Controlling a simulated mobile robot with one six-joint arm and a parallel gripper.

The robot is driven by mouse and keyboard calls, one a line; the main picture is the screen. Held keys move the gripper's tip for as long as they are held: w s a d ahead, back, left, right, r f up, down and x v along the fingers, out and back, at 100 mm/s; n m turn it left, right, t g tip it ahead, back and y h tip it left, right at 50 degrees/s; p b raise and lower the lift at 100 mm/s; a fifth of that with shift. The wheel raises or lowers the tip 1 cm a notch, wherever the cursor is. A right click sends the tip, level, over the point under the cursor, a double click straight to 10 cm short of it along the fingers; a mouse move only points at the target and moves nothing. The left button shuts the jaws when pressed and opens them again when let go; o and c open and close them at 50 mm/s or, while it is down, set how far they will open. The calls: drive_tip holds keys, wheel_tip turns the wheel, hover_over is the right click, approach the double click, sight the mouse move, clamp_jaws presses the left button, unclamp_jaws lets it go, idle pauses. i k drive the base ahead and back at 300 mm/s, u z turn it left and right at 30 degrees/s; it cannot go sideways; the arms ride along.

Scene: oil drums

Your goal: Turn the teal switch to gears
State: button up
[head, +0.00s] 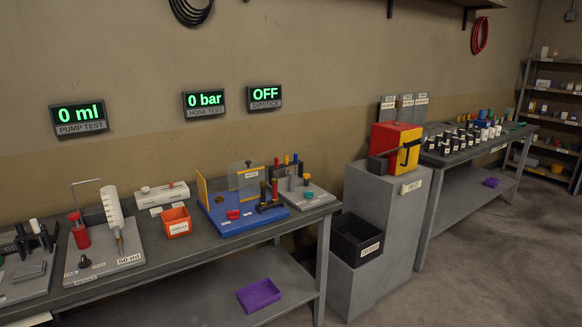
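I cannot clearly make out a teal switch or a gears marking from this distance. Small green and teal items stand on the far bench, too small to identify. My gripper is not in view.
The near grey bench (190,256) also bears a syringe stand (112,206) and an orange bin (177,222). A grey cabinet (362,215) with a red-yellow box (397,146) and black bin (357,238) stands between benches. Open floor (480,265) lies right. Three displays hang on the wall.

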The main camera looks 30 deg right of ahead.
sight(308, 195)
drive_tip(key=k, duration=0.4)
drive_tip(key=z, duration=0.3)
drive_tip(key=i, duration=1.1)
drive_tip(key=z, duration=0.55)
drive_tip(key=i, duration=0.45)
drive_tip(key=z, duration=0.15)
